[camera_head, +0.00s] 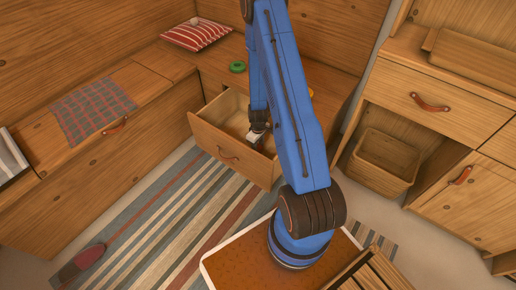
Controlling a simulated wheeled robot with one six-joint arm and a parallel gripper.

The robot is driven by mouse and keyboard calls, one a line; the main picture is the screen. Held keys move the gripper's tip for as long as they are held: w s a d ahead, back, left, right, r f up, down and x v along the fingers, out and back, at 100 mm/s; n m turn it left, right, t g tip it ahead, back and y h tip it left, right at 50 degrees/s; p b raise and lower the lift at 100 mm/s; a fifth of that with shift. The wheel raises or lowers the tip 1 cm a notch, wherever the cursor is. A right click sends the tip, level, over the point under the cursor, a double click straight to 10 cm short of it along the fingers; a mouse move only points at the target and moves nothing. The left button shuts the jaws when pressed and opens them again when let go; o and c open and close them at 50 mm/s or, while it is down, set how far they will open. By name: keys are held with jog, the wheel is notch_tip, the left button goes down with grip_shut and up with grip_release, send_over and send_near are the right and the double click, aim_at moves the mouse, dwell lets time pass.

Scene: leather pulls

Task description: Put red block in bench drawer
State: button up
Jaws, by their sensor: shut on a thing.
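The bench drawer (206,134) is pulled open under the wooden bench, with a leather pull (228,155) on its front. My gripper (256,139) points down at the drawer's right part, close behind its front panel. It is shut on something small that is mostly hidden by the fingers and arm. I take it to be the red block, but I see no clear red surface there. I cannot tell whether it touches the drawer floor. The visible left part of the drawer looks empty.
A green ring-shaped thing (237,67) and a striped red cushion (196,34) lie on the bench. A basket (384,162) stands in the right cabinet's opening. A striped rug (160,215) covers the floor ahead of the drawer.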

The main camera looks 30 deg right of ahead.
jog(key=o, duration=1)
jog(key=shift+f, duration=0.1)
jog(key=shift+o, duration=0.2)
jog(key=s+a+r+m+t, duration=0.1)
jog(key=s+a+r, duration=0.15)
jog(key=r, duration=1.15)
jog(key=s+a+r, duration=0.1)
jog(key=a+r, duration=0.3)
jog(key=r, duration=1)
jog(key=s+a+r+m+t, duration=0.1)
jog(key=s+a+r, duration=0.15)
jog(key=r, duration=1.15)
jog(key=s+a+r+m+t, duration=0.1)
jog(key=s+a+r, duration=0.3)
jog(key=s+r, duration=0.3)
jog(key=s+a+r+m+t, duration=0.1)
jog(key=s+a+r, duration=0.2)
jog(key=s+r, duration=0.5)
jog(key=shift+s+a+r+t, duration=0.3)
jog(key=shift+s+a+t, duration=0.1)
jog(key=shift+s, duration=2.8)
